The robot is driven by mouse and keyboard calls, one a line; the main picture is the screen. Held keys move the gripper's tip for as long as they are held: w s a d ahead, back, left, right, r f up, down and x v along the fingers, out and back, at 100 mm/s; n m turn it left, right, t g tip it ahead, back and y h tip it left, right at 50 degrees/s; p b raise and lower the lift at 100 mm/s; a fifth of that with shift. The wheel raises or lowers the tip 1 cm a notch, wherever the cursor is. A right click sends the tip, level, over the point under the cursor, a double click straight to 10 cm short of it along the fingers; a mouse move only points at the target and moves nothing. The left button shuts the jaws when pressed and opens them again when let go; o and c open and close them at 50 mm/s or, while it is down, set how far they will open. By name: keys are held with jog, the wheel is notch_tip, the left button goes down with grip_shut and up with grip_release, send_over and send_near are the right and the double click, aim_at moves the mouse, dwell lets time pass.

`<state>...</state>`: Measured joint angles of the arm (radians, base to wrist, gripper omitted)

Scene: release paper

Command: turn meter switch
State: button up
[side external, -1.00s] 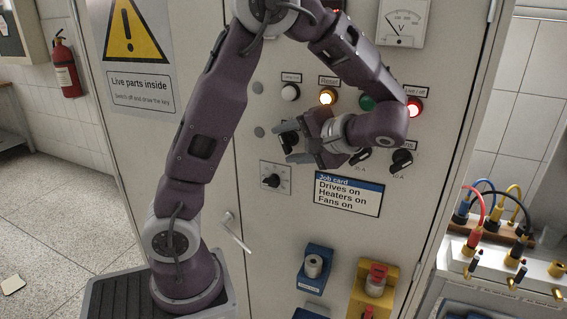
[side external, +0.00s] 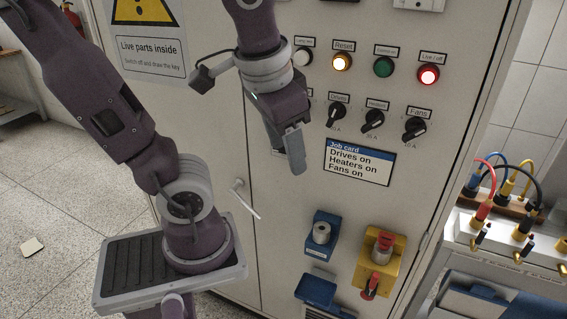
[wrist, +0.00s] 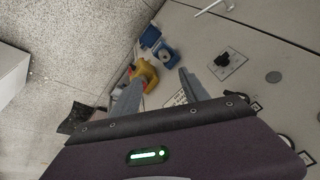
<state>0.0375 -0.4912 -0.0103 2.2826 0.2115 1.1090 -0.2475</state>
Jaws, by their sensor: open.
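A black rotary switch (wrist: 224,60) on a square grey plate shows in the wrist view, to the right of my fingers and apart from them. No readable name shows on it, so I cannot tell for sure that it is the meter switch. In the side view it is mostly hidden behind my gripper. My gripper (side external: 295,160) hangs with its fingers downward in front of the panel, left of the job card. In the wrist view my gripper (wrist: 160,77) has its two fingers apart with nothing between them.
Black knobs labelled Drives (side external: 337,111), Heaters (side external: 373,121) and Fans (side external: 414,129) sit right of my gripper. A blue box (side external: 320,232) and yellow box (side external: 376,262) project below.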

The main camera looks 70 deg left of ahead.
jog(key=shift+s+d+f+m+t+h, duration=0.15)
jog(key=shift+s+d+m+t+h, duration=0.1)
jog(key=shift+s+d+t+h, duration=0.25)
jog(key=shift+s+d+f+m+t+h, duration=0.1)
jog(key=shift+d+m+t+h, duration=0.2)
jog(key=shift+d, duration=0.45)
jog(key=shift+s+d+f+m+t+h, duration=0.15)
jog(key=shift+s+d+t+h, duration=0.15)
jog(key=shift+d+t, duration=0.25)
